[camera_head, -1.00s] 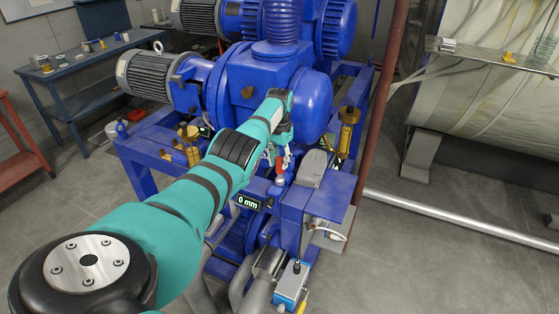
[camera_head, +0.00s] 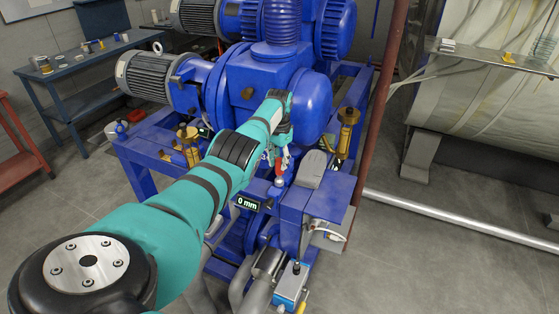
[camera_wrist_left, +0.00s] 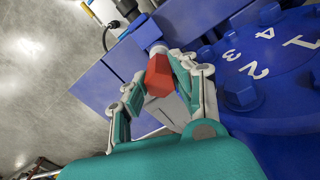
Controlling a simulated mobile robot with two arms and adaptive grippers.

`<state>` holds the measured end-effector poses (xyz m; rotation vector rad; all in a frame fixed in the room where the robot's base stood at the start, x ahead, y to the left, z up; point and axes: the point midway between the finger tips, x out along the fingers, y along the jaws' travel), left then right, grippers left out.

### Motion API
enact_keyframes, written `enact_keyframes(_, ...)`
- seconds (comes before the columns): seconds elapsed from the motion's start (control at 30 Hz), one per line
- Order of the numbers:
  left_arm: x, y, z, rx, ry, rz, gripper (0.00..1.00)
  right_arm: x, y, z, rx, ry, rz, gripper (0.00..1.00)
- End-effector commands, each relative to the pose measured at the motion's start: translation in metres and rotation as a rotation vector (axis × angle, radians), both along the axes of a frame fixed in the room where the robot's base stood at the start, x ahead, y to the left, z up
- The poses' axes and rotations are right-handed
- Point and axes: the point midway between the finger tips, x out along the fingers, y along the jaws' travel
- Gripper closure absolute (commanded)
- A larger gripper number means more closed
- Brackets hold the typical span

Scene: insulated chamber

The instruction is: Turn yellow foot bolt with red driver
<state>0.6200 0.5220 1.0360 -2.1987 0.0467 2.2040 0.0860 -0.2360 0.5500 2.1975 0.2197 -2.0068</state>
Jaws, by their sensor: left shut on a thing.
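My left gripper (camera_head: 278,162) reaches over the front of the blue machine. In the left wrist view its fingers (camera_wrist_left: 160,85) are shut around the red driver (camera_wrist_left: 158,76). A pale round part sits at the driver's far end, above a blue surface; I cannot tell whether it belongs to the driver. I cannot tell which carries the task's bolt. My right gripper is not in view.
A small display (camera_head: 248,203) reading "0 mm" is below the gripper. A red-brown pole (camera_head: 386,95) rises further right. In the left wrist view, a numbered blue flange (camera_wrist_left: 260,60) is beside the fingers.

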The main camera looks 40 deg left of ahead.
Motion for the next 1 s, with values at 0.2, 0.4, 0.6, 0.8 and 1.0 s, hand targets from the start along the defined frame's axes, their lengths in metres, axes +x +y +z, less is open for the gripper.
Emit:
enact_keyframes(0.2,-0.001,0.001,0.014,0.000,0.004,0.001,1.00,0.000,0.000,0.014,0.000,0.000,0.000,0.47)
enact_keyframes(0.4,0.000,0.001,0.025,0.001,0.001,0.001,1.00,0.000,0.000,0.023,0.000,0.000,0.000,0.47)
enact_keyframes(0.6,0.000,0.001,0.035,0.001,0.000,0.001,1.00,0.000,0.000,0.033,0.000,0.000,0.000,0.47)
enact_keyframes(0.8,0.000,0.001,0.045,0.001,-0.001,0.001,1.00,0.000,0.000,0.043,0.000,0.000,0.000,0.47)
enact_keyframes(1.0,0.000,0.000,0.049,0.001,-0.001,0.001,1.00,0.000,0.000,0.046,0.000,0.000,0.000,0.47)
